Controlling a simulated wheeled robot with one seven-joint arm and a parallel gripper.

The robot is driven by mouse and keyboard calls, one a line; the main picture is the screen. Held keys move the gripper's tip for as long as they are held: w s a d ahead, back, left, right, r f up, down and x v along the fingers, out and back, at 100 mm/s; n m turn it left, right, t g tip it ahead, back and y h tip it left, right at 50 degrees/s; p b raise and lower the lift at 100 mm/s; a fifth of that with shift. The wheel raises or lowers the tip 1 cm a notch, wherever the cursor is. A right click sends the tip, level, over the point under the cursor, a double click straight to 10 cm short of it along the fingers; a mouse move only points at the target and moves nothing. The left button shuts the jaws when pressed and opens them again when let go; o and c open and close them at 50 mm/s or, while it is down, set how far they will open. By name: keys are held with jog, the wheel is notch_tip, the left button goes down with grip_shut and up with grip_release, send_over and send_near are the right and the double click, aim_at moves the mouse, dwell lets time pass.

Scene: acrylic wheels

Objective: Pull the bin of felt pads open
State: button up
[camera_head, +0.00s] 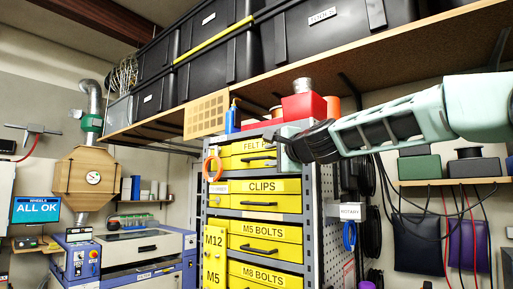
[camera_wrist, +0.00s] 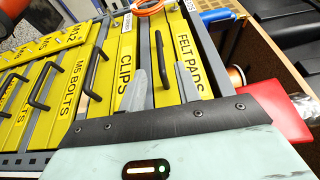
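The yellow felt pads bin (camera_head: 236,162) is in the top row of the grey bin rack in the head view. Its label is partly covered by my gripper (camera_head: 280,157), which reaches in from the right. In the wrist view the bin (camera_wrist: 188,32) lies at the right end of the row, and its black handle (camera_wrist: 161,52) runs toward my gripper (camera_wrist: 161,77). The two grey fingers are apart, one to each side of the handle's near end. I cannot tell whether they touch it. The bin front looks level with its neighbours.
The clips bin (camera_head: 285,186) sits directly below, with bolt bins under it. A red box (camera_head: 304,106) and a blue bottle (camera_head: 231,118) stand above the rack. A wooden shelf with black crates (camera_head: 331,34) hangs overhead. A pegboard (camera_head: 334,215) flanks the rack's right side.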

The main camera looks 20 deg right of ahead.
aim_at(256, 158)
jog(key=shift+p+x, duration=3.05)
jog(key=shift+x, duration=1.4)
jog(key=shift+a, duration=0.1)
grip_shut()
